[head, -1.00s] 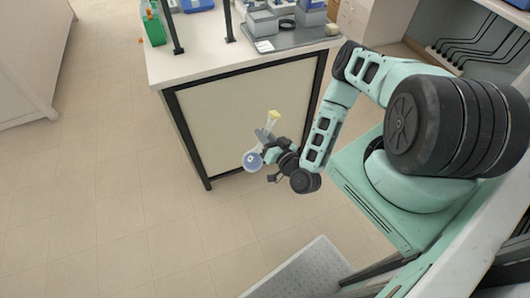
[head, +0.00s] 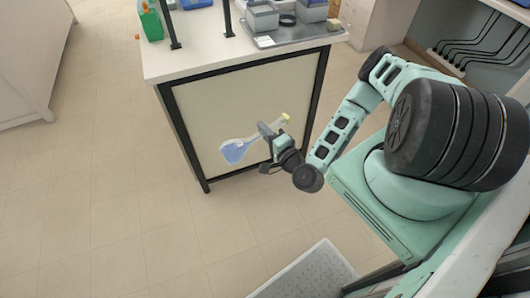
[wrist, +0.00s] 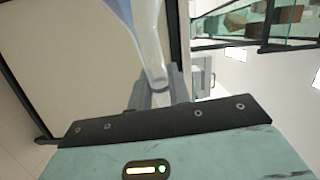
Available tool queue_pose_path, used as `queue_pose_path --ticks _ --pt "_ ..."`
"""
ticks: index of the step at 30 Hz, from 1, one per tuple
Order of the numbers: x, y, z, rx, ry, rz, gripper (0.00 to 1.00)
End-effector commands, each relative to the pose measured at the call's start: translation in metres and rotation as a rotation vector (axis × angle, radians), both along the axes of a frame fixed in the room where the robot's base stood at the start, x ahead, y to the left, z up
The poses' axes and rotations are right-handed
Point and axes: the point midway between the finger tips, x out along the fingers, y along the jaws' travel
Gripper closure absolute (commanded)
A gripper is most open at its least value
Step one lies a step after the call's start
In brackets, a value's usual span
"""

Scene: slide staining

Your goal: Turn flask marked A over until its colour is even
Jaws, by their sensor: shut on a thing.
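The flask (head: 234,151) is clear glass with blue liquid in its wide body and a yellow stopper (head: 286,117). It is held in the air in front of the bench, tilted, with its body low to the left and its stopper up to the right. My gripper (head: 266,131) is shut on the flask's neck. The wrist view shows the clear neck (wrist: 148,45) running up from between the fingers (wrist: 160,92), with pale blue near the top edge. No letter can be read on the flask. Whether the colour is even is too small to tell.
The white bench top (head: 215,50) stands behind the flask, with black posts, a green container (head: 151,25) and a grey tray (head: 290,36) with boxes. A grey textured platform (head: 305,275) is low in front. The floor to the left is clear.

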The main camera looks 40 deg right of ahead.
Motion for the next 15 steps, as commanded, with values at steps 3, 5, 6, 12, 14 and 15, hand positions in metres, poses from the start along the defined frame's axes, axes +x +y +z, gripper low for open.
queue_pose_path --ticks 3,5,6,12,14,15 --pt "0.0001 -0.0007 -0.0030 0.110 -0.002 -0.002 0.94" --pt "-0.0002 -0.0008 -0.0042 0.199 -0.002 -0.002 0.94" --pt "0.0000 -0.0007 -0.0042 0.253 -0.003 -0.002 0.94" --pt "0.0000 -0.0005 -0.0020 0.412 -0.002 -0.002 0.94" --pt "0.0000 -0.0006 -0.0038 0.484 -0.003 -0.002 0.94" --pt "0.0000 -0.0009 -0.0050 0.544 -0.003 -0.003 0.94"
